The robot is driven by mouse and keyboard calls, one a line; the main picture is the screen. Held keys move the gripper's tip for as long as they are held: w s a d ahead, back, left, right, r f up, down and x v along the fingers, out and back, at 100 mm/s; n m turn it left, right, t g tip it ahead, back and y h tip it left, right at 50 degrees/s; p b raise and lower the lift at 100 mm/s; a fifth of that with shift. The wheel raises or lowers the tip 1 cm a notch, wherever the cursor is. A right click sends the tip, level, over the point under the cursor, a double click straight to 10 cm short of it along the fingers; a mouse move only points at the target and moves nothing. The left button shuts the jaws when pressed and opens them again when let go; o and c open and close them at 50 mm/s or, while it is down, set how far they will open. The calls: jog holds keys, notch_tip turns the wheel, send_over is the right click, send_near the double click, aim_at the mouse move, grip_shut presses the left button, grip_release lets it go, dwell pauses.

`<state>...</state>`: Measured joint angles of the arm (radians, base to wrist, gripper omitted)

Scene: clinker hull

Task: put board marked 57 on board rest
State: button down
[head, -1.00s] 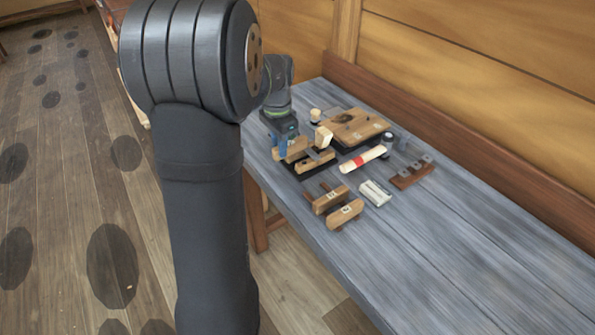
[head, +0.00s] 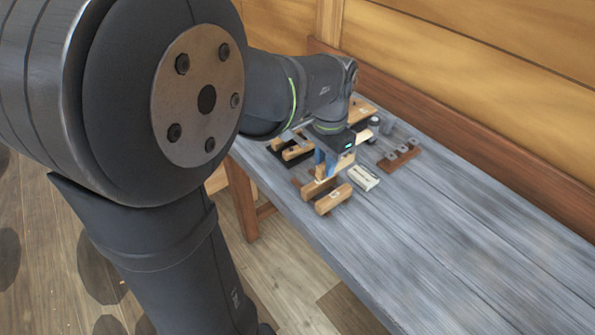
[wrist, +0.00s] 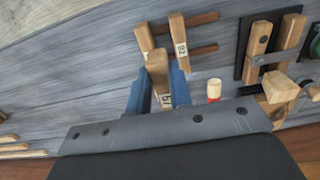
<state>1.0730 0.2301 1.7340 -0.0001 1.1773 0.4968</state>
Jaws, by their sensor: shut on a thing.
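My gripper (wrist: 160,92) is shut on a short wooden board (wrist: 157,68); its pale number label is partly covered and I cannot read it surely. In the head view my gripper (head: 335,166) holds this board (head: 347,163) just above and behind two wooden blocks. The rods look like the board rest and stick out past the blocks to the right in the wrist view. Whether the held board touches anything is unclear.
A brown peg rack (head: 399,157) stands further right. The right bench is clear.

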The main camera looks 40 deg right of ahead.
jog(key=w+f, duration=0.1)
jog(key=w, duration=0.2)
jog(key=w+a+f, duration=0.1)
jog(key=w+f, duration=0.3)
jog(key=w, duration=0.1)
jog(key=shift+w+a+f, duration=0.15)
jog(key=shift+w+a, duration=0.1)
jog(key=shift+w, duration=0.1)
jog(key=shift+f, duration=2)
jog(key=shift+f, duration=0.1)
jog(key=c, duration=1.3)
grip_release()
notch_tip(320, 180, up, 12)
